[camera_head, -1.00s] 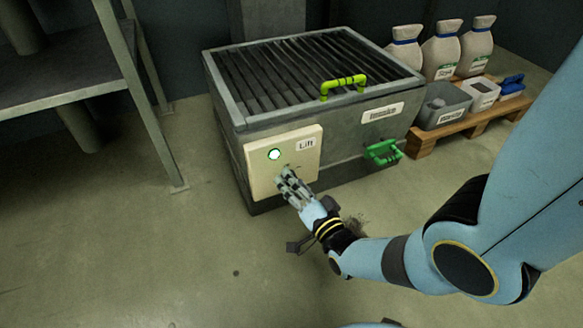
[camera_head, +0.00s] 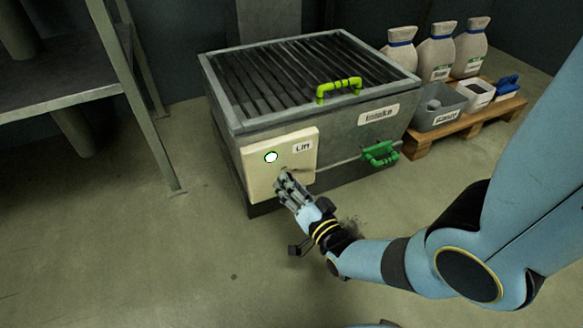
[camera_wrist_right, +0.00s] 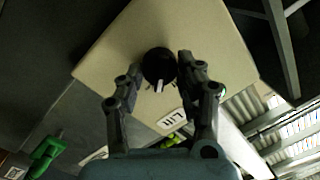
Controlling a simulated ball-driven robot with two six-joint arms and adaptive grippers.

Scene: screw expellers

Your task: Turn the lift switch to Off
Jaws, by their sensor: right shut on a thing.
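The lift switch is a round black knob (camera_wrist_right: 158,64) with a white pointer mark, on a cream panel (camera_head: 254,183) labelled "Lift" on the front of a grey grated box. In the right wrist view the pointer faces down in the picture, towards the label (camera_wrist_right: 173,118). My right gripper (camera_wrist_right: 160,68) is shut on the knob, one finger on each side. In the head view my right gripper (camera_head: 283,177) hides the knob at the panel's lower right. A round lamp (camera_head: 270,157) on the panel is lit whitish with a green rim. My left gripper is not in view.
The box carries a lime handle (camera_head: 339,87) on its grate and a green handle (camera_head: 380,154) on its front, right of the panel. A pallet (camera_head: 425,146) with bins and sacks stands to the right. A metal shelf (camera_head: 60,97) stands left. The floor in front is clear.

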